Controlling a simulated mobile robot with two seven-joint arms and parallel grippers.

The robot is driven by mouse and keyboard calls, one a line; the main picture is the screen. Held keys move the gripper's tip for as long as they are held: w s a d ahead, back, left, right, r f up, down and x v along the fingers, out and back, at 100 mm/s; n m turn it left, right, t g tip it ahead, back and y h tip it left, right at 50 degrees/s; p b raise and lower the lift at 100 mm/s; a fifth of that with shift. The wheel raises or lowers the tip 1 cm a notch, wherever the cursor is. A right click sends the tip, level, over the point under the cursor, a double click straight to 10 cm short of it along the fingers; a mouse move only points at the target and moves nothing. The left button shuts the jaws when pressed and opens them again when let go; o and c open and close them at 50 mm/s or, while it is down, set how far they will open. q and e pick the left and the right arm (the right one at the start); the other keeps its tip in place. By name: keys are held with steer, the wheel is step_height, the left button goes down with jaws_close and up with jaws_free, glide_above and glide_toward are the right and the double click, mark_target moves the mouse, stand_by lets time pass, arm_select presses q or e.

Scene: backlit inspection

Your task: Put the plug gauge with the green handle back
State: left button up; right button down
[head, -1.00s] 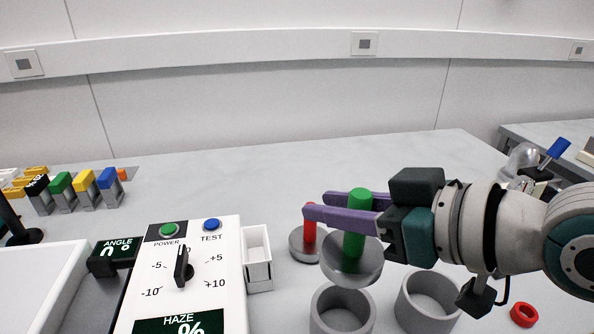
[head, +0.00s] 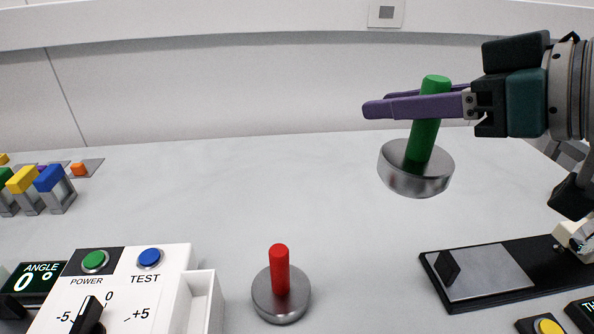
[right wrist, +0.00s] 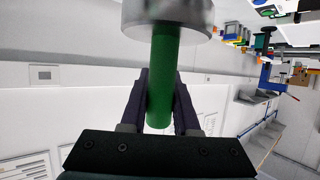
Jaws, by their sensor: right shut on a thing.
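The plug gauge with the green handle (head: 424,140) has a round steel disc (head: 415,178) at its lower end. My right gripper (head: 420,103) is shut on the green handle and holds the gauge in the air above the table, slightly tilted. The right wrist view shows the green handle (right wrist: 163,75) between the purple fingers and the steel disc (right wrist: 167,14) at the top edge. A second plug gauge with a red handle (head: 279,270) stands upright on the table, apart from the held one. My left gripper is not in the head view.
A white haze meter panel (head: 172,258) with knob and buttons stands at lower left, a white open box (head: 205,300) beside it. A black fixture with a steel plate (head: 490,272) lies at lower right. Coloured blocks (head: 48,178) stand at left.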

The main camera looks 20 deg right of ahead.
arm_select(q)
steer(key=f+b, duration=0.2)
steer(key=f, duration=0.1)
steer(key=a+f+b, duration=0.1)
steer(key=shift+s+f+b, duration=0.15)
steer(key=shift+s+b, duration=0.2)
steer(key=shift+b, duration=0.05)
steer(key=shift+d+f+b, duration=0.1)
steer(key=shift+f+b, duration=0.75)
steer(key=shift+b, duration=0.05)
arm_select(e)
steer(key=f, duration=1.8)
steer(key=shift+s+a+f, duration=0.2)
steer(key=shift+s+f, duration=0.05)
steer(key=shift+f, duration=0.1)
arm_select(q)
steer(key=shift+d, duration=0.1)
arm_select(e)
steer(key=shift+f, duration=0.1)
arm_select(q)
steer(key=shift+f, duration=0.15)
arm_select(e)
steer(key=shift+f, duration=0.15)
steer(key=c, duration=0.7)
jaws_free()
steer(key=shift+o, duration=0.2)
